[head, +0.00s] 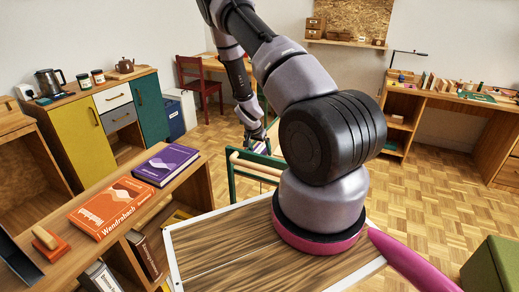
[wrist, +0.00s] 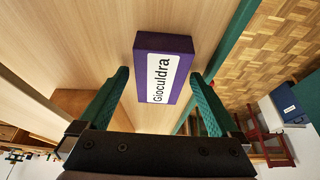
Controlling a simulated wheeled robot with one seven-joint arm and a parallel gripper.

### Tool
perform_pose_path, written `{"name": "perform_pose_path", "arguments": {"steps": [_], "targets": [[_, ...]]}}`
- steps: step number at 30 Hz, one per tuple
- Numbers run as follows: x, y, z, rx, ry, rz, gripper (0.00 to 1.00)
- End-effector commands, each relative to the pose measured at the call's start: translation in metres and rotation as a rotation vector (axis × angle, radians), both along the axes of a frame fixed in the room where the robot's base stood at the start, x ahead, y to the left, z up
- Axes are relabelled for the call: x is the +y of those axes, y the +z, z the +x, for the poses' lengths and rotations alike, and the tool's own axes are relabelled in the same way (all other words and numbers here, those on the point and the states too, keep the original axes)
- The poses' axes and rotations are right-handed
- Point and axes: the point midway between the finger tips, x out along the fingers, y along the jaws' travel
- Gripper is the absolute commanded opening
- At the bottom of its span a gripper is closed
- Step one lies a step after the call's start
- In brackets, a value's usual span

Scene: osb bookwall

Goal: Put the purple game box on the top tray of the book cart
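The purple game box (wrist: 166,67), with a white label reading "Gioculdra", shows in the wrist view on a pale wooden surface with green edges, which looks like the top tray (wrist: 85,30) of the book cart. My gripper (wrist: 160,78) has its two green fingers spread, one on each side of the box's near end, with a visible gap on the left. In the head view my gripper (head: 257,143) is over the cart (head: 232,185), with its green frame and wooden bar. My arm hides most of the tray and the game box there.
A purple book (head: 167,164) and an orange book (head: 112,206) lie on the low bookcase at the left. A wood-topped surface (head: 225,245) is in front of me. A red chair (head: 200,85) and a blue bin (head: 173,118) stand behind the cart.

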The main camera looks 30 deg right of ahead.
Motion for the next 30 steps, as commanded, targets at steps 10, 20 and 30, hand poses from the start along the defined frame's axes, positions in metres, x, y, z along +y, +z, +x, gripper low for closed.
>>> {"name": "perform_pose_path", "arguments": {"steps": [10,20,30], "targets": [[0.002,0.007,-0.001,-0.001,0.001,0.0,1.0],[0.022,0.067,-0.016,-0.002,0.003,0.0,1.0],[0.036,0.111,-0.027,-0.001,0.001,0.0,1.0]]}}
